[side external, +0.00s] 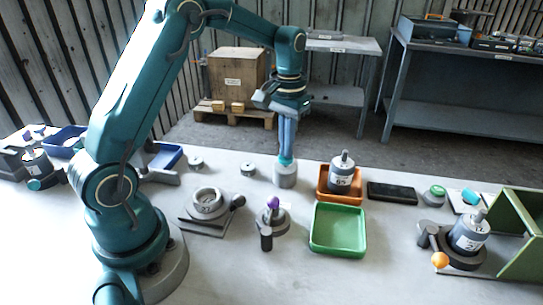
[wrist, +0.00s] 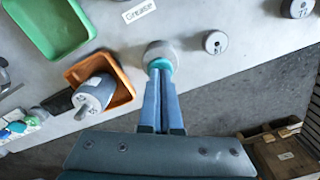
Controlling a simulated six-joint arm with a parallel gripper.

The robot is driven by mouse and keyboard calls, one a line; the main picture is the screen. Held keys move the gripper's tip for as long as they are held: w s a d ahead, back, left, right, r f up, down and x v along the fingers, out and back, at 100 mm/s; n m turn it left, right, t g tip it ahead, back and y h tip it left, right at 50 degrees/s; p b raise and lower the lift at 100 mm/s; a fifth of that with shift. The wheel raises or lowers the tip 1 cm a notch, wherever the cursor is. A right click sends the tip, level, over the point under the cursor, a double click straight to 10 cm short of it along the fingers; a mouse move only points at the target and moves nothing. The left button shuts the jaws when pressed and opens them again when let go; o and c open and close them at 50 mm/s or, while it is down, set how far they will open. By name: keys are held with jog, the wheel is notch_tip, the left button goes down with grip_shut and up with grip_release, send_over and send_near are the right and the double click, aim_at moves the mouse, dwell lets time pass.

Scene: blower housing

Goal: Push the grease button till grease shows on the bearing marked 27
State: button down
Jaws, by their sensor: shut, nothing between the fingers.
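My gripper (side external: 287,153) is shut and empty, pointing straight down at the grease button (side external: 285,162), a teal cap on a grey round base (side external: 285,175). In the wrist view the fingertips (wrist: 161,70) overlap the teal button (wrist: 160,63); I cannot tell if they press it. A "Grease" label (wrist: 139,10) lies beside it. A small grey bearing (side external: 248,171) stands just left of the base; it also shows in the wrist view (wrist: 215,42). Another bearing (side external: 195,162) is farther left. Their numbers are too small to read surely, and I see no clear grease on either.
An orange tray (side external: 325,190) with a grey motor (side external: 341,172) stands close right of the button. A green tray (side external: 338,250) lies in front. A ring-shaped housing (side external: 207,203) and a purple-knobbed fixture (side external: 272,218) are front left. A green panel (side external: 520,240) stands far right.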

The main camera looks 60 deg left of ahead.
jog(key=shift+f, duration=0.8)
jog(key=shift+r, duration=0.95)
jog(key=shift+r, duration=2.9)
